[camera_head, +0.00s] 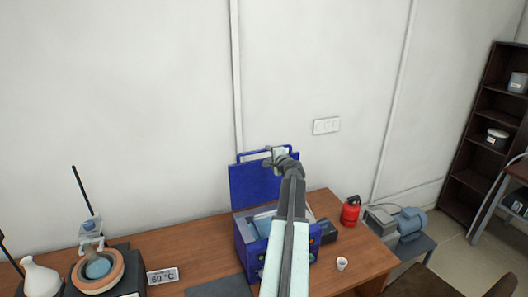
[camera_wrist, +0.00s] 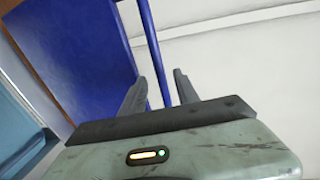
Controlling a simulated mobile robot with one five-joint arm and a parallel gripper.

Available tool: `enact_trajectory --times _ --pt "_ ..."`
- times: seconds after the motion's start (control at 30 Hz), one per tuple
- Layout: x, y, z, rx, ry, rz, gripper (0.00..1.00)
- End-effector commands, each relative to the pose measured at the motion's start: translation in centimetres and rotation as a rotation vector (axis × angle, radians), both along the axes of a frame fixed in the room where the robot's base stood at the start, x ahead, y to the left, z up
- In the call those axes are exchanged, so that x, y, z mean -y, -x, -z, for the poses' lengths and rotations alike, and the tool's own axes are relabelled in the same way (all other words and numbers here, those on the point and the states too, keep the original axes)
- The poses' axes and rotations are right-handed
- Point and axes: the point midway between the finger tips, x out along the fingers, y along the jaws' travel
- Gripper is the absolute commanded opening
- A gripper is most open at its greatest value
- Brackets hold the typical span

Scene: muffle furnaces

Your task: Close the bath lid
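The blue bath (camera_head: 247,250) stands on the wooden bench with its lid (camera_head: 252,185) raised upright against the wall side. In the wrist view the lid (camera_wrist: 75,55) is a large blue panel on the left. A thin blue bar, the lid handle (camera_head: 250,153), runs along its top edge. In the wrist view the handle (camera_wrist: 154,50) passes between the two fingers of my gripper (camera_wrist: 160,88), with gaps visible on both sides. My gripper (camera_head: 279,157) is open at the lid's top edge. My arm hides part of the lid and bath.
A white cup (camera_head: 341,263), red bottle (camera_head: 350,211) and a motor-like pump (camera_head: 408,222) are right. The wall is close behind the lid.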

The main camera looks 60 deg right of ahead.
Motion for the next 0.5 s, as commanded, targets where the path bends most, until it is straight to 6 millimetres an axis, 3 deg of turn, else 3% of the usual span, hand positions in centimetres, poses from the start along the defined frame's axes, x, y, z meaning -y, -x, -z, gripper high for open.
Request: enact_trajectory --times 0.3,0.5 --pt "3.5 -4.6 1.3 -0.002 0.001 -0.002 0.37" --pt "3.6 -5.0 1.3 -0.002 0.001 -0.002 0.37"
